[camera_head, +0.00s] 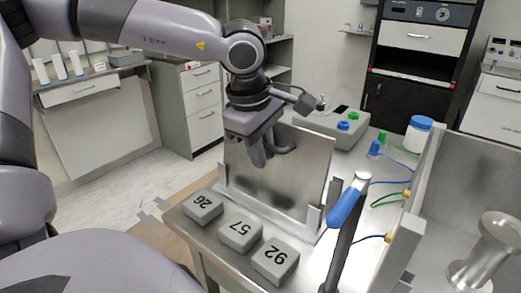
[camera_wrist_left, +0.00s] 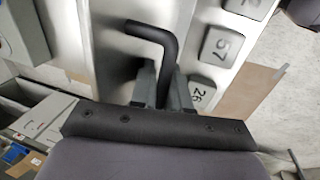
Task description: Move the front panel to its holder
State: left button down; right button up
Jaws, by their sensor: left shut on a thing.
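The front panel (camera_head: 305,165) is a flat grey metal sheet with a dark bent handle (camera_head: 283,149). It stands roughly upright on the table, with its lower edge at the slotted metal holder (camera_head: 312,217). I cannot tell if it is fully seated. My left gripper (camera_head: 262,156) reaches down in front of the panel and is shut on the handle. In the left wrist view the black handle (camera_wrist_left: 158,36) runs between the two fingers (camera_wrist_left: 163,88). The gripper hides part of the panel's upper left. My right gripper is not in view.
Grey blocks marked 26 (camera_head: 203,207), 57 (camera_head: 240,235) and 92 (camera_head: 275,261) lie in front of the holder. A blue-handled lever (camera_head: 346,205) stands at its right. An open metal chamber (camera_head: 470,170) is at the right. A control box (camera_head: 335,125) sits behind the panel.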

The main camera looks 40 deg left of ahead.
pick_arm(q)
jog(key=shift+w, duration=0.2)
jog(key=c, duration=1)
grip_release()
jog(key=shift+c, duration=0.2)
jog(key=shift+r, duration=0.1)
jog(key=c, duration=0.3)
